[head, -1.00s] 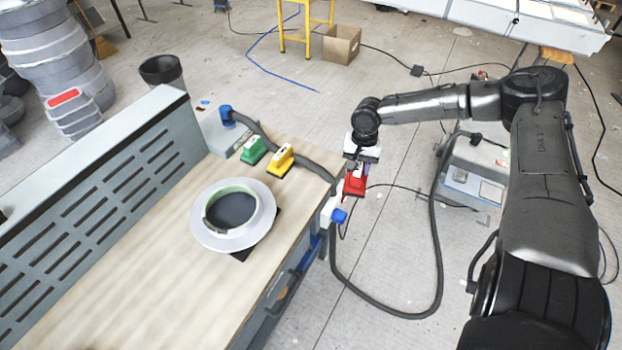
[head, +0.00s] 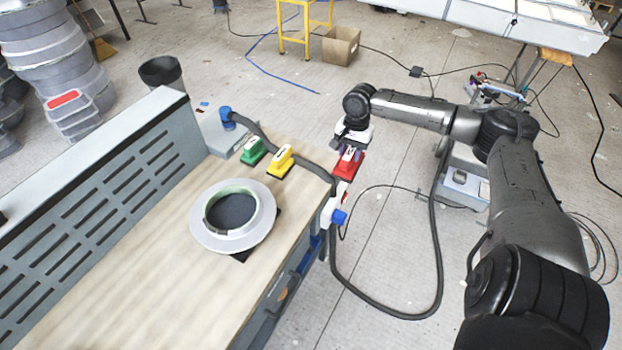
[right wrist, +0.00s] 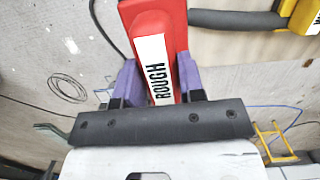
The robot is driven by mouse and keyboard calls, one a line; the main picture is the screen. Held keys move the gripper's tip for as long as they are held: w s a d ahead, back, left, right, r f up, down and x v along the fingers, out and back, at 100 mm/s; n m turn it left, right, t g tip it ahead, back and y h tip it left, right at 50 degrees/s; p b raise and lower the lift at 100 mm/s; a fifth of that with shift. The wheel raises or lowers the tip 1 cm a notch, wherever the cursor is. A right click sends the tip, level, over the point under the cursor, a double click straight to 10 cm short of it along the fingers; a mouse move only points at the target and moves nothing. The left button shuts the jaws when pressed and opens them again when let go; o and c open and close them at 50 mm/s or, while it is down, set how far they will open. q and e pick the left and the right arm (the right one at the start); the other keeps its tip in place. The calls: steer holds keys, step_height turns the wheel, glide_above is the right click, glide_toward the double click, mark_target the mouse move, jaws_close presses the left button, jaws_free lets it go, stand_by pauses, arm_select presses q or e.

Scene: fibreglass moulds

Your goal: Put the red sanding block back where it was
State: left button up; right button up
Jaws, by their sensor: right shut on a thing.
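The red sanding block (head: 347,163) is held in my right gripper (head: 352,149), just past the right edge of the bench top in the head view. In the right wrist view the red block (right wrist: 150,25), with a white label reading "ROUGH", sits between the purple fingers of my right gripper (right wrist: 158,82). A green sanding block (head: 253,151) and a yellow sanding block (head: 280,161) stand side by side on the bench near its far end. A corner of the yellow block (right wrist: 304,16) shows at the top right of the wrist view. My left gripper is not in view.
The wooden bench top (head: 110,270) bears a round grey mould (head: 216,240) with a green-rimmed opening. A dark hose (head: 305,168) runs behind the blocks and over the bench edge. A slotted grey panel (head: 95,200) borders the left side. The near bench top is clear.

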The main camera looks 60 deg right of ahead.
steer(key=shift+w+f+m, duration=0.2)
steer(key=shift+w+m, duration=0.1)
steer(key=shift+w, duration=0.1)
steer(key=w+f, duration=0.2)
steer(key=w, duration=0.1)
steer(key=w+a+f+b, duration=0.1)
steer(key=w+f, duration=0.2)
steer(key=w, duration=0.1)
steer(key=w+a+f+b, duration=0.1)
steer(key=w+f, duration=0.1)
steer(key=w, duration=0.1)
steer(key=shift+w+f, duration=0.4)
step_height(320, 180, down, 3)
steer(key=shift+r+b, duration=0.1)
steer(key=shift+b, duration=0.2)
steer(key=o, duration=0.9)
